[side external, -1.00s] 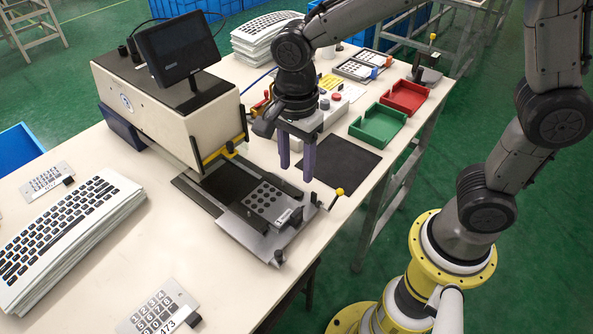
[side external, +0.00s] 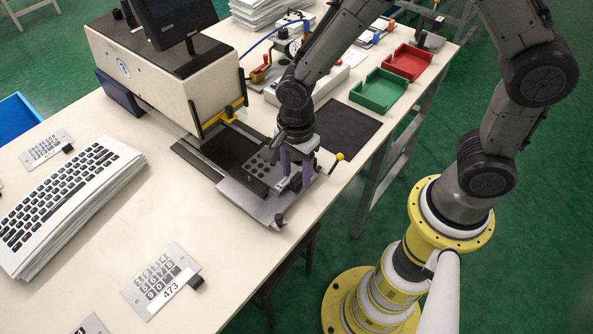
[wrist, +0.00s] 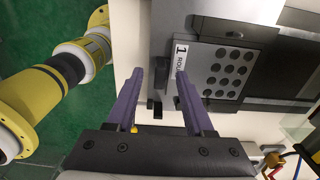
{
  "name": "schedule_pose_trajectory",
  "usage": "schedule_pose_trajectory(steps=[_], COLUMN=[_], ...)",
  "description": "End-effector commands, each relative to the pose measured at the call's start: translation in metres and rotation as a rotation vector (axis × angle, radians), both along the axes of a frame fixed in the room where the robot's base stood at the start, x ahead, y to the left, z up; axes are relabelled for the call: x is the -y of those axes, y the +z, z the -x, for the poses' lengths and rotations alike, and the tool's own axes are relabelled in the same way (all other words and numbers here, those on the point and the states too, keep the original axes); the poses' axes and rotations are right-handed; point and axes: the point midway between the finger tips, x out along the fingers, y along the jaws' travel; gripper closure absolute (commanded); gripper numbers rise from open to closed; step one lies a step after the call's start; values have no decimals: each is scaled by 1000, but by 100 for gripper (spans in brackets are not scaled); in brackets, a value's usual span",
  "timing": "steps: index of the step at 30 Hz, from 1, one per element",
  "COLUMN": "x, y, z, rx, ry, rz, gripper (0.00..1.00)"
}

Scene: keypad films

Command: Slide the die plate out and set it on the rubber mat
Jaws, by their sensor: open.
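The die plate (side external: 257,167) is a dark plate with rows of round holes. It lies on the grey slide-out tray (side external: 245,205) in front of the press, and shows in the wrist view (wrist: 225,92) with a white label reading "1 ROU", partly cut off. My gripper (side external: 293,185) is open and low at the die plate's labelled end. In the wrist view its purple fingers (wrist: 156,75) straddle a small dark tab beside the label; I cannot tell if they touch it. The black rubber mat (side external: 345,122) lies flat and bare behind the tray.
The beige press (side external: 155,85) with a monitor stands behind the tray. A lever with a yellow knob (side external: 340,157) rises by the tray's right side. Green (side external: 380,91) and red (side external: 408,62) trays lie beyond the mat. Keypad sheets (side external: 75,200) are stacked at left.

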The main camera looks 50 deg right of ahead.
Motion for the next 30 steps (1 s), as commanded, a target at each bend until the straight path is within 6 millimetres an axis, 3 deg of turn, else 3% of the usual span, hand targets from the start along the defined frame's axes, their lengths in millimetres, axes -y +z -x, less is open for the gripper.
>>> schedule_pose_trajectory(steps=[9, 18, 30], x=[0, 0, 0], y=[-3, -2, -2], z=[0, 0, 0], rx=[0, 0, 0], ry=[0, 0, 0], rz=[0, 0, 0], gripper=[48, 100, 100])
